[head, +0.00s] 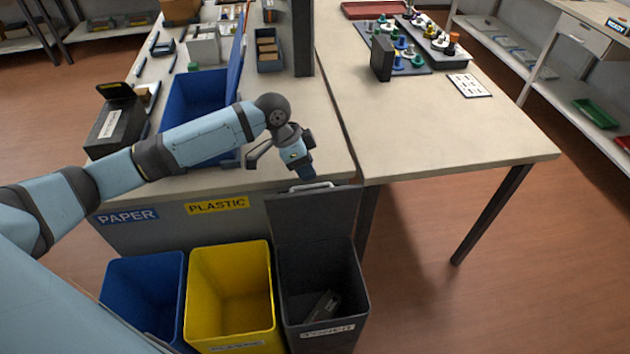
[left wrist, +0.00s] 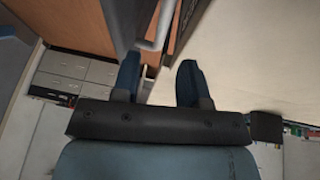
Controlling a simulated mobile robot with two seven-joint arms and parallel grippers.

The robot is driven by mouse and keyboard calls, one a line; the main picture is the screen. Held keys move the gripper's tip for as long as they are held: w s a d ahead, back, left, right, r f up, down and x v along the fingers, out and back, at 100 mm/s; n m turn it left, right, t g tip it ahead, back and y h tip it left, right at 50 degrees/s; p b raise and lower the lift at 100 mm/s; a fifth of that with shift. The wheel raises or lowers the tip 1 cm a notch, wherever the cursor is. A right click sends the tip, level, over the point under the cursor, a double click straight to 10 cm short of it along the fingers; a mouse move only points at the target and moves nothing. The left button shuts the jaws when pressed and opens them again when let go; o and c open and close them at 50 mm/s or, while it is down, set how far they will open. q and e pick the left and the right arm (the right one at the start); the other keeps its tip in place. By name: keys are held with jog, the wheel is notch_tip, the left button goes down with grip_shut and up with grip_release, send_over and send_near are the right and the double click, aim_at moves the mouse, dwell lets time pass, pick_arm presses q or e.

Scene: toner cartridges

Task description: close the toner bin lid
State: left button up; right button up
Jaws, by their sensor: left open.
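The toner bin (head: 362,290) is a dark grey bin on the floor, at the right end of a row. Its grey lid (head: 315,222) stands open and upright against the table front, with a pale handle (head: 311,186) on its top edge. A dark cartridge (head: 322,306) lies inside. My left gripper (head: 283,164) is open and empty, just above and left of the handle. In the left wrist view its two fingers (left wrist: 160,78) are spread, and the pale handle bar (left wrist: 159,24) shows beyond the gap between them. My right gripper is not in view.
A yellow bin (head: 230,268) and a blue bin (head: 176,270) stand open to the left. The table edge is close behind the lid. A blue crate (head: 175,108) and a black box (head: 115,128) sit on the table. The right table's near part is clear.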

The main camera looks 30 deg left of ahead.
aim_at(312, 211)
pick_arm(q)
jog(key=x, duration=0.5)
jog(key=shift+d+f, duration=0.15)
jog(key=shift+f, duration=0.05)
grip_shut()
